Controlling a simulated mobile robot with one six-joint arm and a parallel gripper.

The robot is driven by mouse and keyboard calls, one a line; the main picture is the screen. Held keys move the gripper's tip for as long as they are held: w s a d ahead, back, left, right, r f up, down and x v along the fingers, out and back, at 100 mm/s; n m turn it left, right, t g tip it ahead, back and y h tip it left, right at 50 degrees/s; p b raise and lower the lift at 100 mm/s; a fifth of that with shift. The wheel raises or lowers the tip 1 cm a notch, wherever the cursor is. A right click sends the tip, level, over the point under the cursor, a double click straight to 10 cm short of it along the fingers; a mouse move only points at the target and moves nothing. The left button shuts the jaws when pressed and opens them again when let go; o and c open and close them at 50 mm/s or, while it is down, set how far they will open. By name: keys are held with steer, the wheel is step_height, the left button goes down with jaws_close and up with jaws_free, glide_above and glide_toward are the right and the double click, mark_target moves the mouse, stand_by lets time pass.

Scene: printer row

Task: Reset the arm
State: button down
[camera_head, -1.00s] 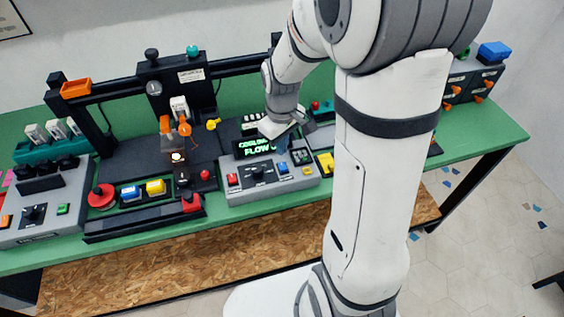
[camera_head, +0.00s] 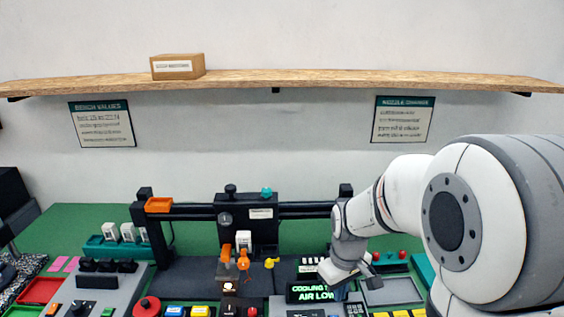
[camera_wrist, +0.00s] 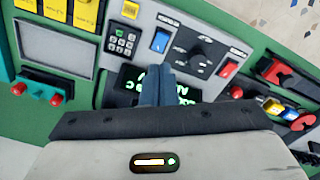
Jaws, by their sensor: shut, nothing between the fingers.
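My gripper (camera_wrist: 157,86) shows in the wrist view with its two blue-grey fingers together and nothing between them. It is over the control panel, in front of the green-lit display (camera_wrist: 128,80), which it partly covers. In the head view my arm comes in from the right, and my gripper (camera_head: 335,272) is beside the display (camera_head: 312,292), which reads "COOLING" and "AIR LOW". Whether the fingers touch the panel cannot be told.
A black gantry machine (camera_head: 248,225) with an orange nozzle stands left of my arm. A wooden shelf (camera_head: 350,80) with a cardboard box (camera_head: 177,67) runs along the wall above. Red buttons (camera_wrist: 236,92), a blue switch (camera_wrist: 160,40) and a black knob (camera_wrist: 203,54) surround the gripper.

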steer(key=s+r+m+t, duration=0.2)
steer(key=s+r+m, duration=0.3)
steer(key=s+r, duration=0.5)
steer(key=s, duration=0.3)
steer(key=shift+s+t, duration=0.15)
steer(key=shift+t, duration=0.25)
